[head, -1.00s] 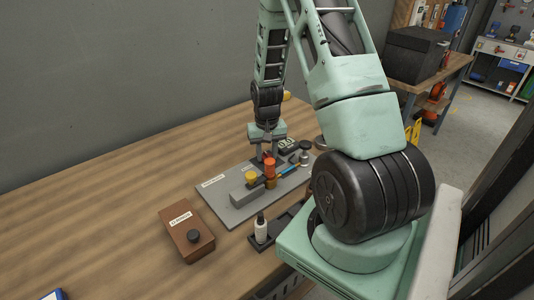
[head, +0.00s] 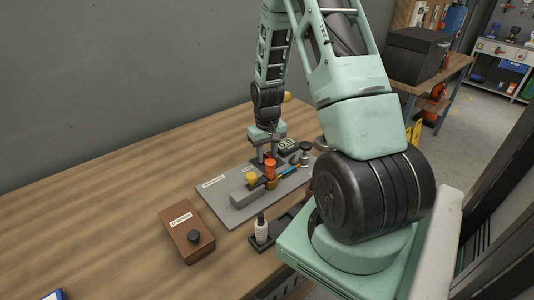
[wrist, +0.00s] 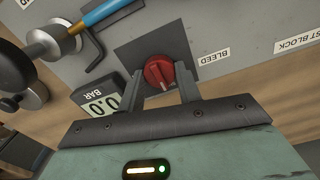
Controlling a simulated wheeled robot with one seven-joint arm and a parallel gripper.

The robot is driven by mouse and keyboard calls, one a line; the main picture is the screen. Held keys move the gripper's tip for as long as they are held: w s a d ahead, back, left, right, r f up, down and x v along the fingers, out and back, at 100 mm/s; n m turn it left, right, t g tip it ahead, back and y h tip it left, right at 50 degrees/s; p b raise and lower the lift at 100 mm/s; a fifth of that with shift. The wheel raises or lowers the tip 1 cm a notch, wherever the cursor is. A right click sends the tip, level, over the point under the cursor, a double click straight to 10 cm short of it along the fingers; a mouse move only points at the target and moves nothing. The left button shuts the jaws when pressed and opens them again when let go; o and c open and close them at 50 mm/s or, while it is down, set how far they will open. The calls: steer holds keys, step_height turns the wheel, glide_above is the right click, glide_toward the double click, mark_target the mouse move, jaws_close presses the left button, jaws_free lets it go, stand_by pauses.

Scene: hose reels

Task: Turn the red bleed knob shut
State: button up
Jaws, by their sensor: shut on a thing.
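The red bleed knob (wrist: 158,72) sits on a dark square patch of the grey panel (wrist: 222,25), beside a label that reads BLEED (wrist: 213,57). A pale mark shows on its ridge. My gripper (wrist: 161,84) has one finger on each side of the knob and is shut on it in the wrist view. A gauge (wrist: 102,103) reading 0.0 BAR lies left of the fingers.
A blue hose (wrist: 105,12) and metal fitting (wrist: 60,38) are close on the left in the wrist view.

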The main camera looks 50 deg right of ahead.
steer(key=o, duration=1)
steer(key=shift+r, duration=0.1)
step_height(320, 180, up, 17)
steer(key=b, duration=0.1)
steer(key=shift+r+b, duration=0.15)
steer(key=shift+b, duration=0.2)
steer(key=a+n, duration=0.6)
steer(key=a, duration=1.9)
steer(key=s+a+n, duration=0.6)
steer(key=s+a, duration=1)
steer(key=s, duration=0.1)
steer(key=shift+s+n+y, duration=0.15)
steer(key=shift+n+y, duration=0.15)
